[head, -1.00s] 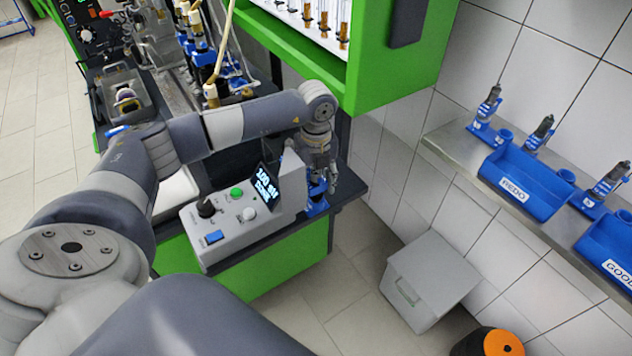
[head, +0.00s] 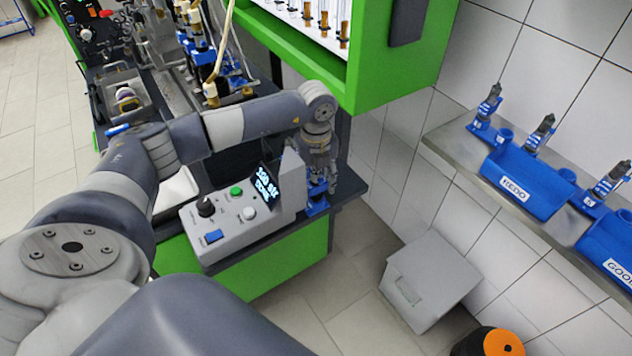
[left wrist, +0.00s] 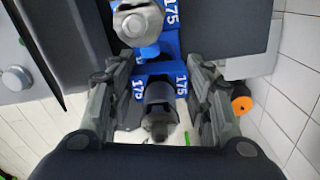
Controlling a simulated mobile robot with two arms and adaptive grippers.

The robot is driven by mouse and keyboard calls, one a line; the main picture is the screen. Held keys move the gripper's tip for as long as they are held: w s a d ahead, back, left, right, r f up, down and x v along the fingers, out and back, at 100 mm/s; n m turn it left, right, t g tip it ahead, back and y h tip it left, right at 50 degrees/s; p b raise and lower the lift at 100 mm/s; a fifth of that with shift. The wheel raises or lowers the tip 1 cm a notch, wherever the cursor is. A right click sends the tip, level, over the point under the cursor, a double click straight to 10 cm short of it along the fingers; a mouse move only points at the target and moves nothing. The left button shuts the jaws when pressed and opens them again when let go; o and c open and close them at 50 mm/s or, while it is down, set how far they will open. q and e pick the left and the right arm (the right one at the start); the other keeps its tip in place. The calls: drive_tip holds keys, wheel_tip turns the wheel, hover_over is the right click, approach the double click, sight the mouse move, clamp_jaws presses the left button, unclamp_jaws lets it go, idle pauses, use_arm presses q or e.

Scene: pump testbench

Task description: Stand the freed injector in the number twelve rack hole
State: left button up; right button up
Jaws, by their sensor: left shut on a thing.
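My left gripper (head: 318,178) is at the right end of the grey control box, just above a blue holder (head: 317,207). In the left wrist view, its fingers (left wrist: 160,75) stand on both sides of a dark injector (left wrist: 158,98) and are shut on it. The injector is seen end-on, in front of the blue holder marked 175 (left wrist: 157,68). Whether it is still seated in the holder is hidden. A silver round part (left wrist: 138,22) shows just beyond. No rack hole marked twelve can be made out. My right gripper is not in view.
The grey control box (head: 240,215) has knobs and a lit display. A green cabinet (head: 395,70) with glass tubes hangs above. A wall shelf (head: 455,145) at right carries blue REDO (head: 525,182) and GOOD (head: 608,240) bins and several upright injectors. A grey bin (head: 430,280) stands on the floor.

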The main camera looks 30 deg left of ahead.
use_arm(q)
drive_tip(key=shift+f+b, duration=0.3)
drive_tip(key=shift+f, duration=0.15)
drive_tip(key=o, duration=1.1)
drive_tip(key=shift+r, duration=0.1)
drive_tip(key=shift+r+p, duration=3.85)
drive_tip(key=shift+r, duration=1.65)
